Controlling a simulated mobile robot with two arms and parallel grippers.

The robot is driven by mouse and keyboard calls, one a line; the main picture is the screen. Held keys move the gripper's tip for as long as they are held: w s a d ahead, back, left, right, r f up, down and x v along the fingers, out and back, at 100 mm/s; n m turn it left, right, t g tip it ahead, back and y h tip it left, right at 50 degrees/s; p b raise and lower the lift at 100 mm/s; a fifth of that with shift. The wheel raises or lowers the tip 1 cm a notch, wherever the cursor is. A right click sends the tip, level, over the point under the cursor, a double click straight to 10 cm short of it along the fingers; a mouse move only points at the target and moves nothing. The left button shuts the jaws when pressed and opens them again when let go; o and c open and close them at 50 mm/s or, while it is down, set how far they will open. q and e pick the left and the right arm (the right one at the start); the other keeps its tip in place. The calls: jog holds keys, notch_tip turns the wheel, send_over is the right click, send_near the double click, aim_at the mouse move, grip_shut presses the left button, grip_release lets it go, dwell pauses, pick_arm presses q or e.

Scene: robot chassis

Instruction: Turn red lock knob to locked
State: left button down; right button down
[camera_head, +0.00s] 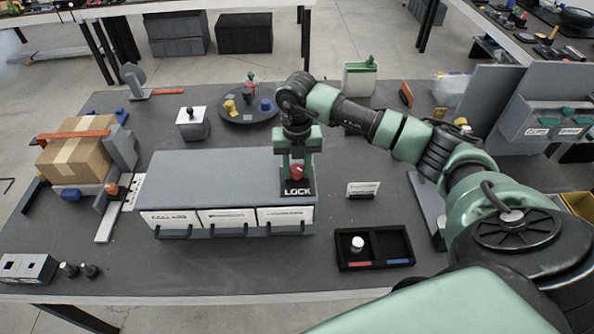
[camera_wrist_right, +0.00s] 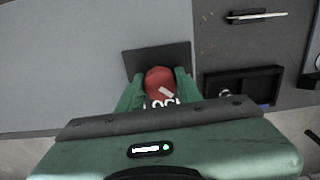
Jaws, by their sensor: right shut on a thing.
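The red lock knob (camera_head: 297,171) sits on a dark plate marked LOCK (camera_head: 297,193) at the right end of the grey drawer cabinet (camera_head: 215,175). My right gripper (camera_head: 298,165) reaches down from above and is shut on the knob. In the right wrist view the red knob (camera_wrist_right: 160,82) lies between the two green fingers, with a pale mark on it slanting down to the right. The LOCK lettering is partly covered by the gripper body in that view. My left gripper is in neither view.
A black two-part tray (camera_head: 374,266) with a white-topped piece stands right of the cabinet, near a small white sign (camera_head: 362,189). A dark turntable (camera_head: 247,109) with coloured pieces is behind. A cardboard box (camera_head: 75,160) stands at left. The front table strip is mostly clear.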

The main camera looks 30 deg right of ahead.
aim_at(297, 168)
jog(key=m, duration=0.4)
jog(key=shift+m+b, duration=0.3)
jog(key=shift+b, duration=0.1)
jog(key=shift+m, duration=2.3)
jog(key=c, duration=1)
grip_release()
jog(key=shift+r, duration=0.1)
jog(key=shift+r+b, duration=0.35)
jog(key=shift+b, duration=0.05)
notch_tip(297, 168, up, 7)
jog(key=shift+b, duration=0.9)
